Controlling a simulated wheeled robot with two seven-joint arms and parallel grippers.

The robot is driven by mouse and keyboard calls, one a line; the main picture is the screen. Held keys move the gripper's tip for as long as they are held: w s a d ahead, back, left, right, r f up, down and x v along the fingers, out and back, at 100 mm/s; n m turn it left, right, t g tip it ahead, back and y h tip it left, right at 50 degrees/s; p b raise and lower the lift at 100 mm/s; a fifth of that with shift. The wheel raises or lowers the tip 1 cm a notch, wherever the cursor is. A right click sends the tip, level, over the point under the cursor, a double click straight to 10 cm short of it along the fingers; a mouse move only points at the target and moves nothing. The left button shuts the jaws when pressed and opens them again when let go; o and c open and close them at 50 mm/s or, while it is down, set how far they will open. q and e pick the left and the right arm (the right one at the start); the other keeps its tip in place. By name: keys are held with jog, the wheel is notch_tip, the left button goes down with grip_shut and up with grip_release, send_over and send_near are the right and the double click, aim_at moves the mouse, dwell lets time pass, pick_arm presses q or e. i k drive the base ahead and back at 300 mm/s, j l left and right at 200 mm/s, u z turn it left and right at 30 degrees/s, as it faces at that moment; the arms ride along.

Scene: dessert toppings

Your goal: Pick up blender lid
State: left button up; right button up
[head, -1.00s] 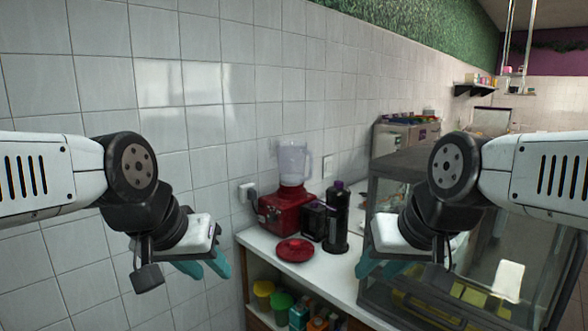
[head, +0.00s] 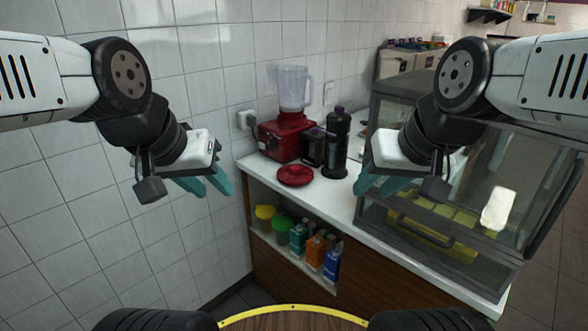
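The blender lid (head: 295,175) is a red round disc lying on the white counter (head: 325,199), in front of the blender. The blender has a red base (head: 283,138) and a clear jug (head: 293,88) that stands on it with an uncovered top. My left gripper (head: 214,188) has teal fingers and hangs in the air left of the counter, apart from the lid. My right gripper (head: 372,189) hangs to the right of the lid, in front of the glass case. Its fingers overlap each other in this view, so their gap is hard to judge. Neither gripper touches the lid.
Dark bottles (head: 336,143) stand behind and right of the lid. A glass display case (head: 450,190) fills the counter's right side. A shelf below holds several cartons (head: 315,251) and tubs (head: 265,212). The tiled wall (head: 90,200) borders the left.

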aim_at(289, 175)
jog(key=i+j+u, duration=0.1)
jog(key=i, duration=0.35)
jog(key=i+j+u, duration=0.15)
jog(key=i, duration=0.35)
